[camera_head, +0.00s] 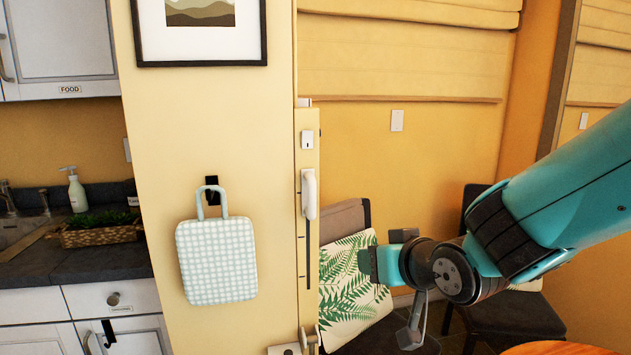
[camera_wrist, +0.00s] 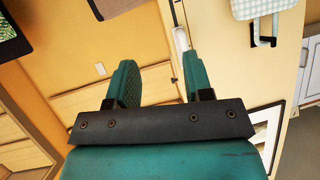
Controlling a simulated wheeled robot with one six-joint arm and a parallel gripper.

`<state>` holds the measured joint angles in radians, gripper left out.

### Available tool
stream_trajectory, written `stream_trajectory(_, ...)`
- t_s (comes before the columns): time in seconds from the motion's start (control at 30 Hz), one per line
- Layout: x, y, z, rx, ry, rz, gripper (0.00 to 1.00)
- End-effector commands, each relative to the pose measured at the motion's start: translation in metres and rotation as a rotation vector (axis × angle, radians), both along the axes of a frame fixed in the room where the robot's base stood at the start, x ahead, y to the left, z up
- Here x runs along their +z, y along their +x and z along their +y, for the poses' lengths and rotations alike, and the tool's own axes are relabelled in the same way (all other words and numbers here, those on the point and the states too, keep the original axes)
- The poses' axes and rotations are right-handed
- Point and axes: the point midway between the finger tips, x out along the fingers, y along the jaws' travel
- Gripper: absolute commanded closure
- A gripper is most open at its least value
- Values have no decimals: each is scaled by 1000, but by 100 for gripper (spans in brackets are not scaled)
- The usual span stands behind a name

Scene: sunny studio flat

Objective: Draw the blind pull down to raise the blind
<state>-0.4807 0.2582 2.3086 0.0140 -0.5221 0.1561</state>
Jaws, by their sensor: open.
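The blind pull (camera_head: 309,193) is a white upright handle at the upper end of a dark vertical slot on the narrow wall panel. It also shows in the wrist view (camera_wrist: 181,40), near the tip of the right-hand finger. My gripper (camera_head: 374,263) is to the right of the slot and lower than the pull in the head view. Its two teal fingers are apart with nothing between them in the wrist view (camera_wrist: 158,65). I see no contact with the pull. A cream blind (camera_head: 400,60) with a brown bottom bar hangs at the upper right.
A checked bag (camera_head: 217,262) hangs on a hook left of the panel. A chair with a leaf-print cushion (camera_head: 348,282) stands behind my gripper. A round wooden table edge (camera_head: 550,348) is at the bottom right. A framed picture (camera_head: 200,30) hangs above the bag.

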Motion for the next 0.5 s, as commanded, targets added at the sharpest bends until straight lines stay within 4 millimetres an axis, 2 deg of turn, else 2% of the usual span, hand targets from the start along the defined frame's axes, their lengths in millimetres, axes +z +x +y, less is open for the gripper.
stream_trajectory(0.03,9,15,10,-2,14,-85,53)
stream_trajectory(0.13,21,35,26,3,45,-257,53)
stream_trajectory(0.3,34,46,43,32,81,-437,53)
stream_trajectory(0.5,39,57,53,43,93,-487,53)
